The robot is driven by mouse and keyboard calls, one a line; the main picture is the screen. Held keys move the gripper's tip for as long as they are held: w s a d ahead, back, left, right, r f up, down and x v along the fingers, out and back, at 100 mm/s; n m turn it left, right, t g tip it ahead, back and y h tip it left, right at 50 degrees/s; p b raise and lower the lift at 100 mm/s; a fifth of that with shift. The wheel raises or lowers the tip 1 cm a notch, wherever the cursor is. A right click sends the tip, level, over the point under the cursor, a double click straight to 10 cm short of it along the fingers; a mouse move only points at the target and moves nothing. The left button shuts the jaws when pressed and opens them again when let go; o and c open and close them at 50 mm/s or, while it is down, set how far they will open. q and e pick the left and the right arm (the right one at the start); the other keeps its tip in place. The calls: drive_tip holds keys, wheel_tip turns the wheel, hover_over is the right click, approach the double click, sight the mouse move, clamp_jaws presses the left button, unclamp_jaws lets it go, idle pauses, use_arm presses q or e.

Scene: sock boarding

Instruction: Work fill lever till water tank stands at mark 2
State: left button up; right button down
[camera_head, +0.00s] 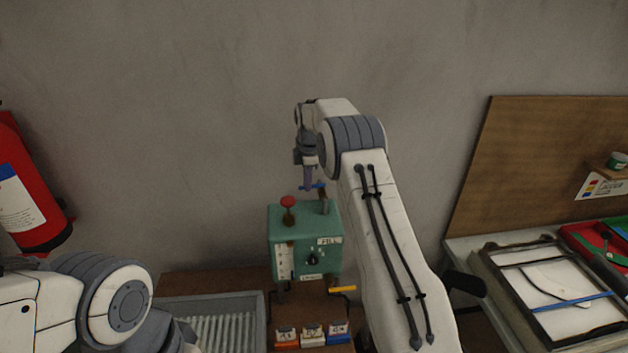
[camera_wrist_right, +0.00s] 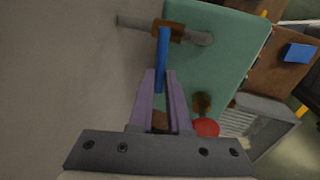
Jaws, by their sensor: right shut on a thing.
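A green box (camera_head: 290,222) with a "FILL" label (camera_head: 329,241) stands against the wall. A white gauge strip (camera_head: 284,262) is on its front; its marks and level are too small to read. A blue lever (camera_head: 316,186) crosses near the top of a grey post on the box. My right gripper (camera_head: 308,187) points down above the box and is shut on the blue lever. In the right wrist view the blue lever (camera_wrist_right: 163,55) runs between the purple fingers (camera_wrist_right: 160,92), out from a brown collar (camera_wrist_right: 170,30). My left gripper is out of view.
A red knob (camera_head: 287,201) rises from the box top, left of the lever. A ribbed grey tray (camera_head: 258,312) and several small labelled blocks (camera_head: 312,332) are below. A red extinguisher (camera_head: 28,190) hangs at left; a framed screen (camera_head: 484,262) lies at right.

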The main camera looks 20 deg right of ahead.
drive_tip(key=shift+w+d+r+m, duration=0.15)
drive_tip(key=shift+w+m, duration=0.15)
drive_tip(key=shift+m, duration=0.2)
drive_tip(key=c, duration=0.9)
unclamp_jaws()
drive_tip(key=shift+o, duration=0.2)
drive_tip(key=shift+r, duration=0.2)
wheel_tip(320, 180, up, 10)
drive_tip(key=s+b, duration=0.2)
drive_tip(key=shift+a, duration=0.35)
